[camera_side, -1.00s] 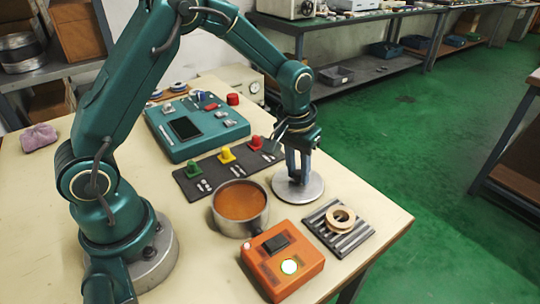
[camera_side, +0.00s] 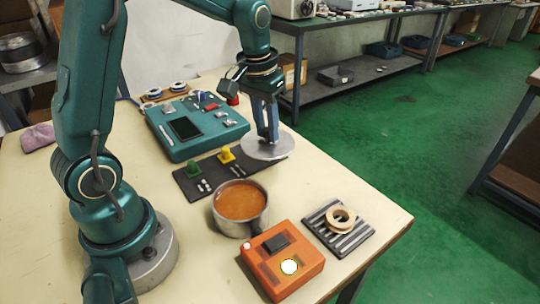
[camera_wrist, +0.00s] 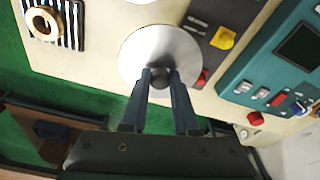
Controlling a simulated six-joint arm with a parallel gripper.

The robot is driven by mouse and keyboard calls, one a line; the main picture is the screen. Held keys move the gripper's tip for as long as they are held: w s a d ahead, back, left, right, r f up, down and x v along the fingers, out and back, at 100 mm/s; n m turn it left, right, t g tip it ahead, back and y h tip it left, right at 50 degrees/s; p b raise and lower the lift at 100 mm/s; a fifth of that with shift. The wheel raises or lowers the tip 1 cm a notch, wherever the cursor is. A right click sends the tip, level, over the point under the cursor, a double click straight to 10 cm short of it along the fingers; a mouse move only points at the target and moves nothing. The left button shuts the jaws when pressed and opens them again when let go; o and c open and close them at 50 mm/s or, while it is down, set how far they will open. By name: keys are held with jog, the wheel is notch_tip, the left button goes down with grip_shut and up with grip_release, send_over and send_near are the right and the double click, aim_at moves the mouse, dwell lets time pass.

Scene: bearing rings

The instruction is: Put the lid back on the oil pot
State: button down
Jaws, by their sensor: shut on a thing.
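The lid is a flat grey metal disc (camera_side: 264,148) with a dark knob. My gripper (camera_side: 268,138) is shut on the lid's knob and holds the lid level, raised above the table, near the right end of the dark mat. In the wrist view the lid (camera_wrist: 150,52) lies beyond my fingertips, with the knob between them (camera_wrist: 160,80). The oil pot (camera_side: 240,208), a grey metal pot full of orange-brown oil, stands uncovered on the table, to the left of and nearer than the lid in the side view.
An orange box (camera_side: 282,262) with a lit button stands in front of the pot. The dark mat (camera_side: 190,182) carries coloured pieces. A teal device (camera_side: 196,128) stands behind it.

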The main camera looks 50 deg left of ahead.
jog(key=a, duration=0.1)
jog(key=s+a+r, duration=0.1)
jog(key=a+r, duration=0.1)
jog(key=shift+s+a+r, duration=0.2)
jog(key=shift+s+a, duration=0.15)
jog(key=shift+s, duration=0.05)
jog(key=shift+s+d+f+n, duration=0.1)
jog(key=shift+s+d+n, duration=0.25)
jog(key=shift+s, duration=0.2)
jog(key=shift+s+d+f+n, duration=0.1)
jog(key=shift+s+d+n, duration=0.2)
jog(key=shift+s, duration=0.2)
jog(key=s+d+f+m, duration=0.1)
jog(key=s+d+f, duration=0.1)
jog(key=s+d, duration=0.5)
jog(key=shift+d+f, duration=0.25)
jog(key=shift+d, duration=0.75)
jog(key=shift+f, duration=0.2)
jog(key=shift+f, duration=0.4)
jog(key=shift+f, duration=1.15)
jog(key=c, duration=0.6)
grip_release()
